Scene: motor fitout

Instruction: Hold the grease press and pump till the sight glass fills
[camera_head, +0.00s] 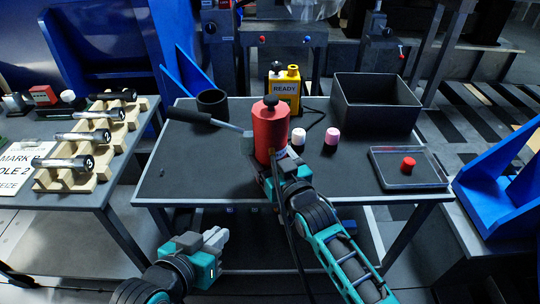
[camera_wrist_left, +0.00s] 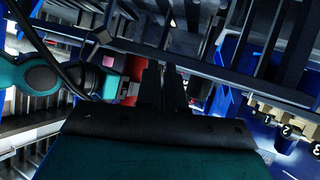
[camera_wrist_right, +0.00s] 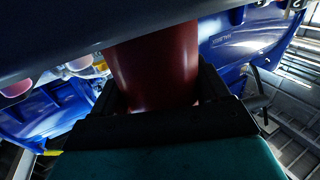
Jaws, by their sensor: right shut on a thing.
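The grease press (camera_head: 270,130) is a red upright cylinder with a black knob on top, at the middle of the dark table. Its pump lever, with a black grip (camera_head: 189,115), reaches out to the left. My right gripper (camera_head: 268,168) is shut around the lower part of the press; the red body (camera_wrist_right: 155,65) fills the space between the fingers in the right wrist view. My left gripper (camera_head: 218,238) is empty in front of the table's near edge, below and apart from the lever. Its fingers (camera_wrist_left: 163,88) are close together. I cannot make out the sight glass.
On the table (camera_head: 170,180) are a black cup (camera_head: 212,103), a yellow READY unit (camera_head: 285,90), white and pink capped bottles (camera_head: 332,136), a black bin (camera_head: 375,108) and a tray (camera_head: 425,176) with a red cap (camera_head: 408,164). A wooden rack (camera_head: 100,145) stands left. The table's front left is clear.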

